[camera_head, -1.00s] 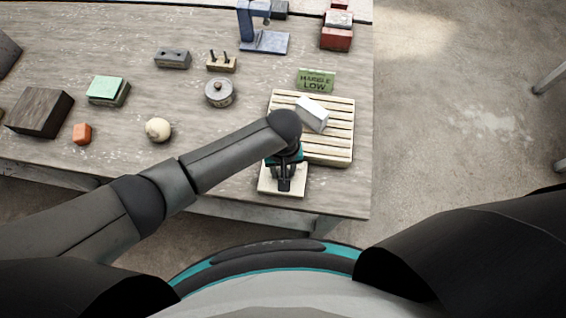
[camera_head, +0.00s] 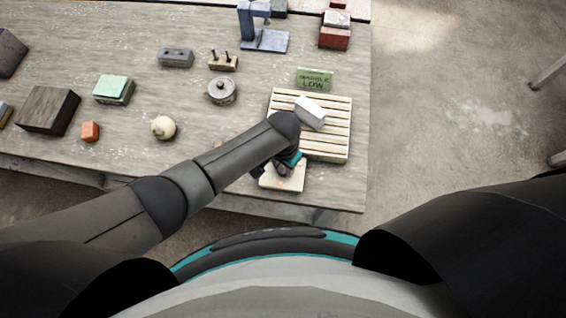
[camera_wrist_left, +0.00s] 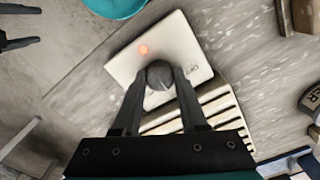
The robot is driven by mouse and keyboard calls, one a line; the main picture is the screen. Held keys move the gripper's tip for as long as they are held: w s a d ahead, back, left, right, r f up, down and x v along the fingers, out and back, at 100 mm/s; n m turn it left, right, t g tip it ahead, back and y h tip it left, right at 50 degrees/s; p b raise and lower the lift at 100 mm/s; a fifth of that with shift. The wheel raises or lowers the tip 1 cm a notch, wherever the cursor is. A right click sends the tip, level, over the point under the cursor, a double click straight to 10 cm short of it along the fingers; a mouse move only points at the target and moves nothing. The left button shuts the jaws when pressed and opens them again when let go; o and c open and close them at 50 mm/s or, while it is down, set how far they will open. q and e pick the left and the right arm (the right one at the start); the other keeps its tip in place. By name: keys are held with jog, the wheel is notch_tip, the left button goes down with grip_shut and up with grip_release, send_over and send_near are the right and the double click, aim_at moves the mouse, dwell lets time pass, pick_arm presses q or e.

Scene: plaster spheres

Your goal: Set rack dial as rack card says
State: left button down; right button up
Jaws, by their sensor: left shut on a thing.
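The rack dial (camera_wrist_left: 160,74) is a round grey knob on a cream plate (camera_wrist_left: 122,68). The plate also shows in the head view (camera_head: 295,184), at the slatted rack's front edge. My left gripper (camera_wrist_left: 160,82) is shut on the dial, one finger on each side. A small orange light glows on the plate, which carries small lettering, perhaps "OFF". The dial's pointing is unclear. The green rack card (camera_head: 314,79) stands behind the rack; its lower line reads "LOW", its upper line perhaps "MARBLE". My right gripper (camera_wrist_left: 22,26) shows open and empty at the left wrist view's corner.
A white block (camera_head: 310,113) lies on the slatted rack (camera_head: 338,135). The table's front edge is close to the plate.

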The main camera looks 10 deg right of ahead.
aim_at(283, 168)
pick_arm(q)
jog(key=shift+m, duration=0.4)
jog(key=shift+c, duration=2.2)
grip_release()
notch_tip(283, 168, up, 15)
jog(key=p, duration=0.2)
jog(key=shift+p, duration=0.35)
